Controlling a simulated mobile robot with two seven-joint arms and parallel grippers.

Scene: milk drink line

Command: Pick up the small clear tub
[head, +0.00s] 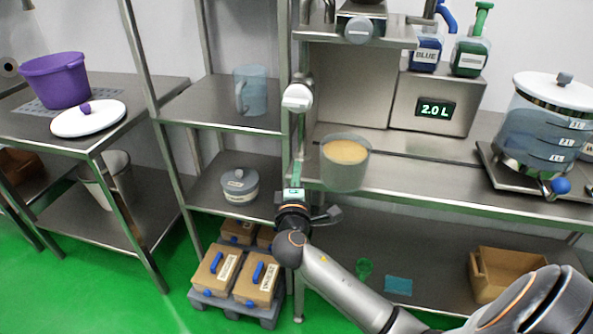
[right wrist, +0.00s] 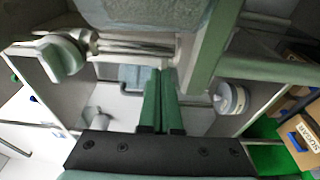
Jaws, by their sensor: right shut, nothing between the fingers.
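A clear tub (head: 345,173) with tan contents stands at the front edge of the middle counter in the head view. My right gripper (head: 296,168) is just left of the tub and a little lower, its green fingers pointing up and away. In the right wrist view the green fingers (right wrist: 163,98) are pressed together with nothing between them. A large, blurred, translucent grey surface (right wrist: 150,14) fills the top of that view; it may be the tub, but I cannot tell. My left gripper does not show.
A shelf post and a white-capped fixture (head: 297,97) stand close to my right gripper. A grey lidded pot (head: 240,187) and a clear jug (head: 251,90) are on the left shelves. A large dispenser (head: 545,125) stands right. Cartons (head: 215,270) sit below.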

